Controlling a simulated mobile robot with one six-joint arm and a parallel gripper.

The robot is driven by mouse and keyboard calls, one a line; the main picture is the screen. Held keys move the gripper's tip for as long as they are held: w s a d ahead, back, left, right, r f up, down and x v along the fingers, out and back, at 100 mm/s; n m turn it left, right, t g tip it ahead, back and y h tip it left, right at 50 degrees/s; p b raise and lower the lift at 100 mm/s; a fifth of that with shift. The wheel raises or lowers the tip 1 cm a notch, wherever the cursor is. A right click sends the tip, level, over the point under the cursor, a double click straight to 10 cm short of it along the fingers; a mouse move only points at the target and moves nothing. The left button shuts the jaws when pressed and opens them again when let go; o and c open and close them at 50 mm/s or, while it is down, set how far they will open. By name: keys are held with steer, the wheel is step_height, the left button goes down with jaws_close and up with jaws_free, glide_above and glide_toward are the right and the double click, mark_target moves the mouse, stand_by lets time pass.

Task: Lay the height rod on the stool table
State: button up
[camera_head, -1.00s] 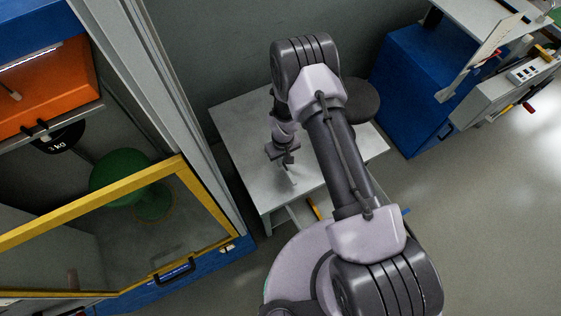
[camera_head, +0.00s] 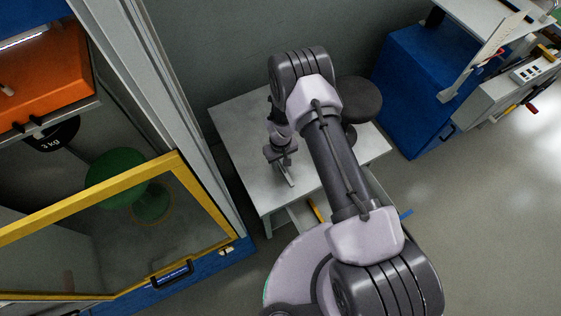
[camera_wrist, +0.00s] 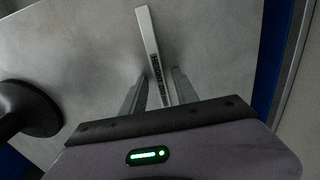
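The height rod (camera_wrist: 152,50) is a slim silver bar with dark markings. In the wrist view it runs away from between my gripper's fingers; in the head view its pale end (camera_head: 287,176) shows just below the gripper. It appears to lie on the grey top of the stool table (camera_head: 238,125). My gripper (camera_wrist: 160,78) points down over the table, with one finger on each side of the rod and a narrow gap at both sides. It looks open around the rod. In the head view the fingers (camera_head: 283,163) are small and partly hidden by the wrist.
A yellow-framed glass door (camera_head: 205,208) stands open at left. Bare table lies left of the gripper.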

step_height(320, 180, up, 12)
steer(key=p, duration=0.4)
step_height(320, 180, up, 8)
steer(key=r+m, duration=0.1)
glide_above(280, 164)
steer(key=w, duration=0.2)
step_height(280, 164, up, 16)
steer(key=s+d+m+t, duration=0.1)
steer(key=d+m+t, duration=0.1)
steer(key=d, duration=0.1)
steer(key=s+d+r+m+t+y, duration=0.1)
steer(key=s+r+m, duration=0.1)
steer(key=s+r, duration=0.5)
steer(key=s+d+r+m+t, duration=0.15)
steer(key=s+r, duration=0.25)
steer(key=r, duration=0.5)
steer(key=s+r+m+t+y, duration=0.1)
steer(key=s+r, duration=0.3)
steer(key=s, duration=0.8)
steer(key=shift+d+m, duration=0.25)
steer(key=shift+m, duration=0.5)
